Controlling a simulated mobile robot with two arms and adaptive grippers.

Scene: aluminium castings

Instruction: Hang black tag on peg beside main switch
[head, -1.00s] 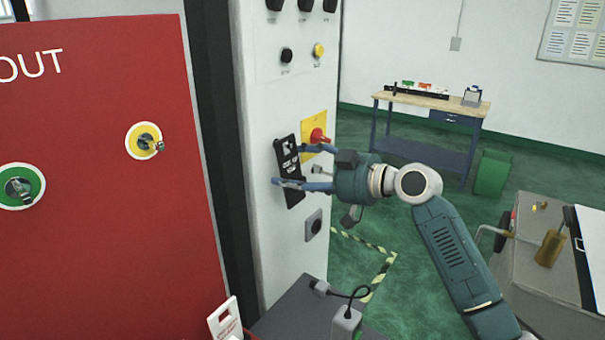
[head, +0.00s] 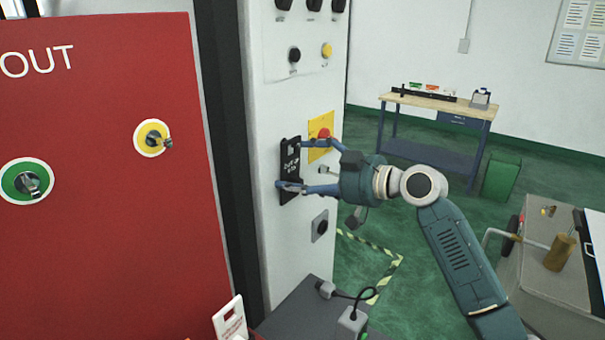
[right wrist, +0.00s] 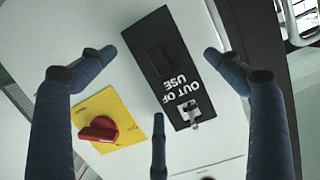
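The black tag (head: 290,178), lettered OUT OF USE, lies against the white cabinet front, left of the main switch, a red knob (head: 324,134) on a yellow plate. In the right wrist view the tag (right wrist: 165,55) appears upside down, with a metal peg (right wrist: 190,112) showing at its slot; it appears to hang there. The red knob (right wrist: 100,129) is at left in that view. My right gripper (head: 292,165) is in front of the tag. Its fingers (right wrist: 153,60) are spread wide around the tag and show gaps to it. My left gripper is out of view.
A red board (head: 100,230) with round lock switches stands at left. A white tag (head: 230,318) stands at the bottom, beside a dark surface (head: 290,312) with a plug and cable. A grey cart (head: 530,270) is at right, a workbench (head: 420,102) behind.

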